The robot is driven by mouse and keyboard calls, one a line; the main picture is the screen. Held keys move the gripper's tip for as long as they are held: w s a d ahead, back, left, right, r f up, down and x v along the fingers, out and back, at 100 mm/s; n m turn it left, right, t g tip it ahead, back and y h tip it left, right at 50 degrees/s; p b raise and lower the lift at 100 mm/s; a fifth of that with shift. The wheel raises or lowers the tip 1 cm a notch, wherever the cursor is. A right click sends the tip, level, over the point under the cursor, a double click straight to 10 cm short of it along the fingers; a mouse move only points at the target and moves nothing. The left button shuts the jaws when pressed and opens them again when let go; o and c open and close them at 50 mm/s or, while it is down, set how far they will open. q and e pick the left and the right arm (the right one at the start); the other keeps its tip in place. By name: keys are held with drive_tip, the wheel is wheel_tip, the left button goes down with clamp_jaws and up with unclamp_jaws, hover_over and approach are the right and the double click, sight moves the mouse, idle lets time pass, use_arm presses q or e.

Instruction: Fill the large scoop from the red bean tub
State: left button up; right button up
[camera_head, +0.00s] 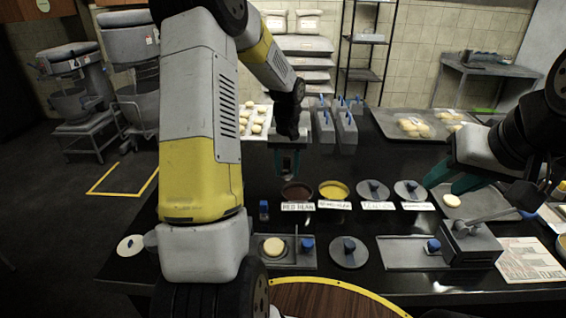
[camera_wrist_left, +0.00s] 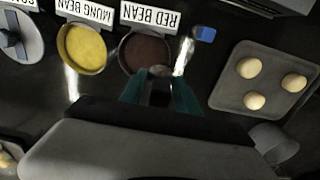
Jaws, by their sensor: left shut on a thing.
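The red bean tub (camera_head: 297,191) is a round tub of dark red-brown paste behind its "RED BEAN" label on the black counter. It also shows in the left wrist view (camera_wrist_left: 147,50). My left gripper (camera_head: 287,163) is above and behind the tub, pointing down. It is shut on a small grey piece (camera_wrist_left: 160,84), seemingly the large scoop; its shape is mostly hidden between the teal fingers. In the wrist view this piece overlaps the tub's edge; I cannot tell whether it touches the paste. My right gripper (camera_head: 453,180) is open and empty over the counter's right side.
A yellow mung bean tub (camera_head: 333,190) and lidded tubs (camera_head: 372,189) stand right of the red bean tub. A small blue-topped item (camera_head: 264,210) is at its left. A grey press-like box (camera_head: 470,243) is front right. A dough tray (camera_head: 256,122) lies behind.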

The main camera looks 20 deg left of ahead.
sight(297, 196)
use_arm(q)
drive_tip(key=d, duration=0.3)
drive_tip(key=shift+s+d, duration=0.1)
drive_tip(key=shift+d, duration=0.2)
drive_tip(key=shift+f, duration=2.85)
drive_tip(key=shift+f, duration=0.55)
wheel_tip(297, 196, up, 7)
idle(0.3)
